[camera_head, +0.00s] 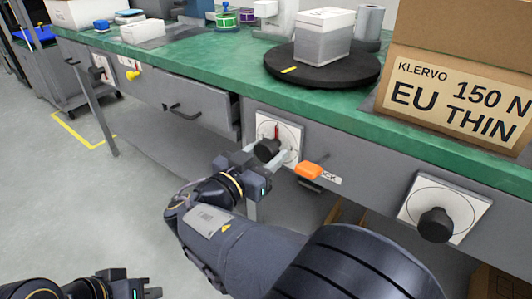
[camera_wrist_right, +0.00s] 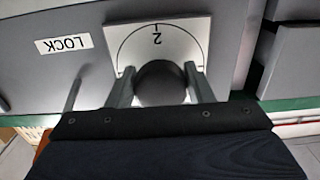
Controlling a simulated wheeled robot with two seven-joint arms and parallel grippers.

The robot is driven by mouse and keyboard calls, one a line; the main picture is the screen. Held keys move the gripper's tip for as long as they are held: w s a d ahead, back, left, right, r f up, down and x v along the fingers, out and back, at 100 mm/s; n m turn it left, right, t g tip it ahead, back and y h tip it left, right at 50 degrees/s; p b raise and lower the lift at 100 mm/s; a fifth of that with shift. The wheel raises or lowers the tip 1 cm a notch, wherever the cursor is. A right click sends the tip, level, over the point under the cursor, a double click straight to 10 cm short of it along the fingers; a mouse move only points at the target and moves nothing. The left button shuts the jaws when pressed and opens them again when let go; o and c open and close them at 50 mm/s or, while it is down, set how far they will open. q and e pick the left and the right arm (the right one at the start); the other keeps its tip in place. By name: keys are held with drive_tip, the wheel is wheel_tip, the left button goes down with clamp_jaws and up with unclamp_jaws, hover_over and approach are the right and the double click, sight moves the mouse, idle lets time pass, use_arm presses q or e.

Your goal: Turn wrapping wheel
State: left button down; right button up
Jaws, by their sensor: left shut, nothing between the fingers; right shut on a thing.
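A black disc-shaped turntable (camera_head: 284,74) lies on the green bench and carries a grey box with a white top (camera_head: 322,42). Below it on the bench front is a white dial plate (camera_head: 291,134) with a round black knob (camera_head: 266,152) and a red mark. My right gripper (camera_head: 268,160) is shut on this knob, one finger on each side. In the right wrist view the knob (camera_wrist_right: 158,86) sits between the fingers, under a dial arc with the figure 2. My left gripper (camera_head: 150,292) is shut and empty at the bottom left, partly out of frame.
An orange lever (camera_head: 309,170) beside a LOCK label sits just right of the dial. A second dial knob (camera_head: 436,224) is further right. A drawer (camera_head: 188,106) stands slightly open to the left. A large cardboard box (camera_head: 462,70) stands on the bench.

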drive_tip(key=o, duration=1)
drive_tip(key=shift+c, duration=0.2)
drive_tip(key=shift+s, duration=0.1)
drive_tip(key=v, duration=0.7)
drive_tip(key=shift+s+a, duration=0.25)
